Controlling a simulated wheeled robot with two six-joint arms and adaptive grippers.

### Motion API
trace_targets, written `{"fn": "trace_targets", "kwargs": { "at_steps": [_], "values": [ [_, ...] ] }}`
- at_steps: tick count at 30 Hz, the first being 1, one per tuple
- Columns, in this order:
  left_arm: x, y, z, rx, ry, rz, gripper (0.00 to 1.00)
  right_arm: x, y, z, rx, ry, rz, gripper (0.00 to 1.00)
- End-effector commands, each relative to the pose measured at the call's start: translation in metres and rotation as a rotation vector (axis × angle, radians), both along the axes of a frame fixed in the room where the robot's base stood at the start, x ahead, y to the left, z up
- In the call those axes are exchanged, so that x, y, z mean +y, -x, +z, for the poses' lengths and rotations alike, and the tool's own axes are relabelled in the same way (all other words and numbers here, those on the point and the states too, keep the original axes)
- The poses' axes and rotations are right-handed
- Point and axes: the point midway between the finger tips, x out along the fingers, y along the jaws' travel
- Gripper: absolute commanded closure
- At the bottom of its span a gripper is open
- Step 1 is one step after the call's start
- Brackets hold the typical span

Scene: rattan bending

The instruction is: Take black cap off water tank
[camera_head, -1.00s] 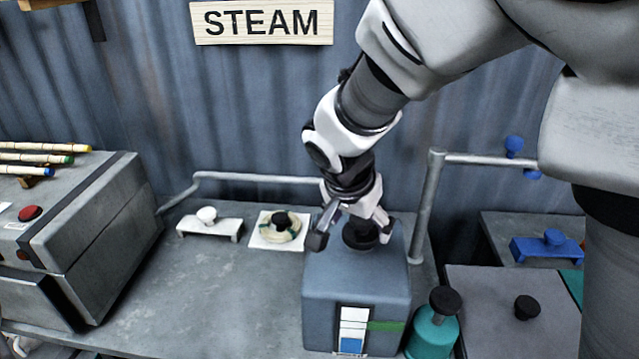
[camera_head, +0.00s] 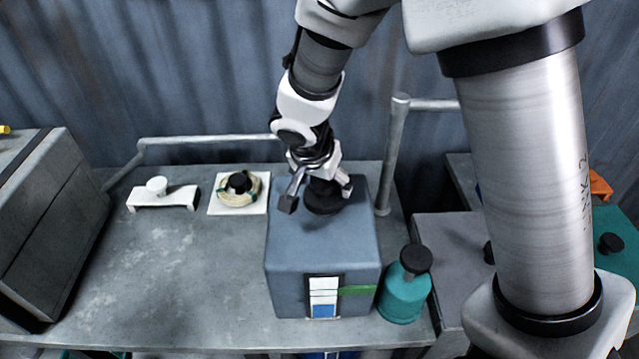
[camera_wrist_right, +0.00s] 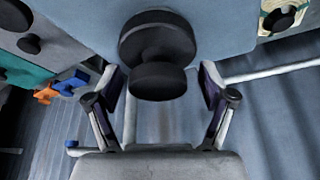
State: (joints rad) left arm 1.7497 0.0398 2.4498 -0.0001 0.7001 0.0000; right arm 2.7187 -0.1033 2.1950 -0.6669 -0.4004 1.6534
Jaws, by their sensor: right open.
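The water tank (camera_head: 322,250) is a blue-grey box with a level gauge on its front, standing on the metal bench. Its black cap (camera_head: 324,205) sits on top of the tank, partly hidden by my right gripper in the head view. In the right wrist view the black cap (camera_wrist_right: 158,52) shows a wide disc and a smaller round knob. My right gripper (camera_head: 317,194) is over the tank top, open, with a finger on either side of the cap. In the right wrist view the open fingers (camera_wrist_right: 161,84) stand apart from the knob. My left gripper is not in view.
A teal bottle (camera_head: 403,296) with a black top stands close to the tank's right side. A white bracket (camera_head: 163,201) and a coiled ring on a white plate (camera_head: 226,209) lie to the left. A metal rail (camera_head: 210,139) runs along the back. The bench's front left is clear.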

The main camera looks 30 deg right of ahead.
Motion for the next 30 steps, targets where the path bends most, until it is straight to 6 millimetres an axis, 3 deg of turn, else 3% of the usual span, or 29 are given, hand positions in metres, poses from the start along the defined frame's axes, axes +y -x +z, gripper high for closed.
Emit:
{"fn": "trace_targets", "kwargs": {
  "at_steps": [1, 6, 7, 19, 30],
  "values": [
    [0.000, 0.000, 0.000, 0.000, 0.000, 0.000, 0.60, 0.000, 0.000, 0.000, -0.001, 0.001, 0.000, 0.18],
    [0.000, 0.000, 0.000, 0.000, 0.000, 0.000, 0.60, 0.000, 0.000, 0.001, 0.000, 0.001, 0.000, 0.78],
    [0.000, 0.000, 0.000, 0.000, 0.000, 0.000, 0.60, 0.000, 0.000, 0.001, 0.000, 0.001, 0.000, 0.83],
    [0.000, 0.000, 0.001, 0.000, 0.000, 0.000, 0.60, 0.000, 0.000, 0.007, -0.001, 0.002, -0.002, 0.84],
    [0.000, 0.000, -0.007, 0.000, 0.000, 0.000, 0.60, 0.000, -0.001, 0.084, -0.005, 0.000, -0.002, 0.84]
  ]
}}
